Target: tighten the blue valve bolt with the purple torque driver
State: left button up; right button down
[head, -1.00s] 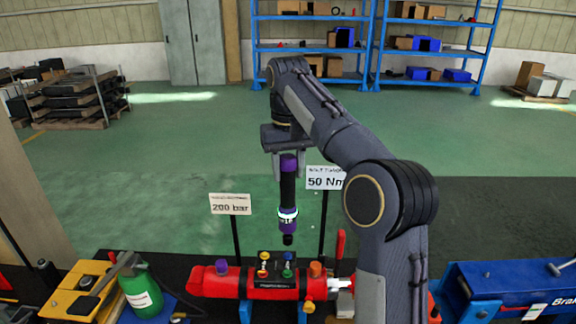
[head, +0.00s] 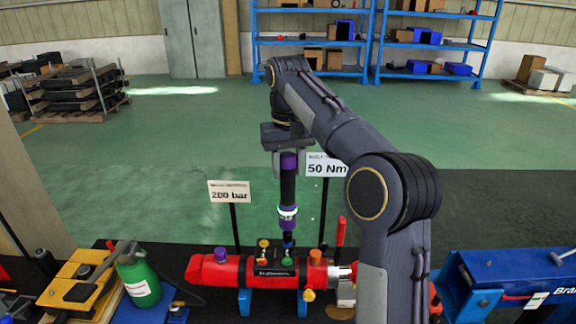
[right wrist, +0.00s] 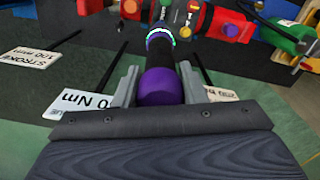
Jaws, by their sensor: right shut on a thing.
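The purple torque driver (head: 288,185) is upright in my right gripper (head: 287,163), with its purple end up and a lit ring near its lower end. In the right wrist view the purple end (right wrist: 160,88) sits between the two fingers. The driver's dark tip is at the blue valve bolt (head: 288,246) on the small dark valve block. The tip covers most of the bolt, so I cannot tell whether they touch or are seated. The block is on the red cylinder (head: 225,272). My left gripper is not in view.
Yellow, orange and green bolts (head: 287,259) sit close by on the block. Sign posts for 200 bar (head: 229,191) and 50 Nm (head: 326,167) stand behind. A green bottle (head: 140,281) is at left, a blue machine (head: 510,283) at right.

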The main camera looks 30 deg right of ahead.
jog(key=shift+r, duration=0.15)
jog(key=shift+n+p, duration=0.55)
jog(key=shift+n, duration=0.25)
jog(key=shift+n, duration=0.5)
jog(key=shift+f+b, duration=0.3)
jog(key=shift+f, duration=0.65)
jog(key=shift+f+p, duration=0.15)
jog(key=shift+p, duration=1.3)
dwell(3.4)
